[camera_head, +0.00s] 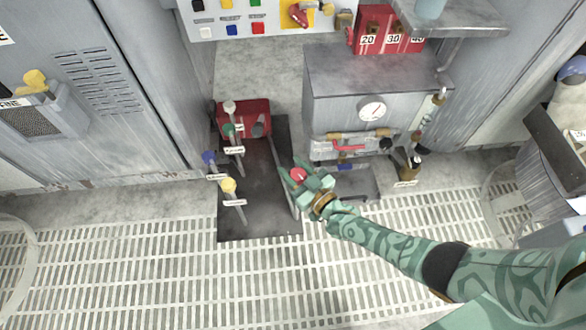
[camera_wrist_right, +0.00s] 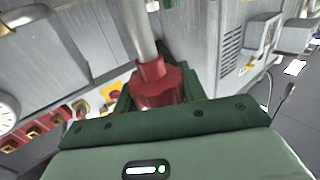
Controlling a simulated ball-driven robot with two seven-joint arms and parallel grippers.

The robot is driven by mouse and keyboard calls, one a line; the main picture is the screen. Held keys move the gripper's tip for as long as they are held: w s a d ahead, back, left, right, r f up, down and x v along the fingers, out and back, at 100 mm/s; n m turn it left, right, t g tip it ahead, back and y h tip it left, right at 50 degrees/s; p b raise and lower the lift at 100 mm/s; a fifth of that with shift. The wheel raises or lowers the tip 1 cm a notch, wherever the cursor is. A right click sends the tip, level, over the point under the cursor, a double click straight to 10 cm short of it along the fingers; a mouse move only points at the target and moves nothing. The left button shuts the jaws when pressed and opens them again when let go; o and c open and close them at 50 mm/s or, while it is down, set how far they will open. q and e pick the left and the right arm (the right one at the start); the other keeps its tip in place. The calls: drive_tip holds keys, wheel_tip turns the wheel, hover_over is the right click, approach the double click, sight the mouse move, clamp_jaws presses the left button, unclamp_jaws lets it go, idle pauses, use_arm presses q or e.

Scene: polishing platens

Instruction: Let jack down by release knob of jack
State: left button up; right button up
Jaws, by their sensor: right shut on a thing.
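My right gripper (camera_head: 300,178) comes in from the lower right of the head view and is shut on a red knob (camera_head: 298,174). In the right wrist view the red knob (camera_wrist_right: 158,88) has a collar and sits at the end of a grey metal rod (camera_wrist_right: 138,30), between my green fingers. A red jack body (camera_head: 258,112) stands at the back of a dark floor plate (camera_head: 258,225), left of my gripper. The knob's underside is hidden by the fingers. My left gripper is not in view.
Levers with white, green, blue and yellow (camera_head: 228,185) knobs stand left of my gripper. A grey cabinet (camera_head: 335,105) with a gauge (camera_head: 372,109) and brass pipework is behind it. Grated floor (camera_head: 150,270) is open in front.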

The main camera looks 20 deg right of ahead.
drive_tip(key=m+h, duration=0.2)
drive_tip(key=h, duration=0.1)
drive_tip(key=shift+d+f+t, duration=0.1)
drive_tip(key=shift+t, duration=0.2)
drive_tip(key=m+h, duration=0.1)
drive_tip(key=h, duration=0.1)
drive_tip(key=shift+d+m+h, duration=0.15)
drive_tip(key=shift+m+h, duration=0.15)
drive_tip(key=m+h+b, duration=0.1)
drive_tip(key=h, duration=0.1)
drive_tip(key=shift+d+f+m+h, duration=0.1)
drive_tip(key=shift+d+m+h, duration=0.05)
drive_tip(key=shift+m+h, duration=0.25)
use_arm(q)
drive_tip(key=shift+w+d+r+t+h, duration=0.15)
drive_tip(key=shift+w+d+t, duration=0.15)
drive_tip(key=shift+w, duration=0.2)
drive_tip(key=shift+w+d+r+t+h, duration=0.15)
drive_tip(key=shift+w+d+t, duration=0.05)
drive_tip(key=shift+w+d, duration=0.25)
use_arm(e)
drive_tip(key=shift+d+m+h, duration=0.15)
drive_tip(key=shift+m+h, duration=0.55)
drive_tip(key=shift+h, duration=0.3)
drive_tip(key=o, duration=1)
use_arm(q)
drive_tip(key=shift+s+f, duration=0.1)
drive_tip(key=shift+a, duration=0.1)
use_arm(e)
drive_tip(key=shift+s, duration=0.1)
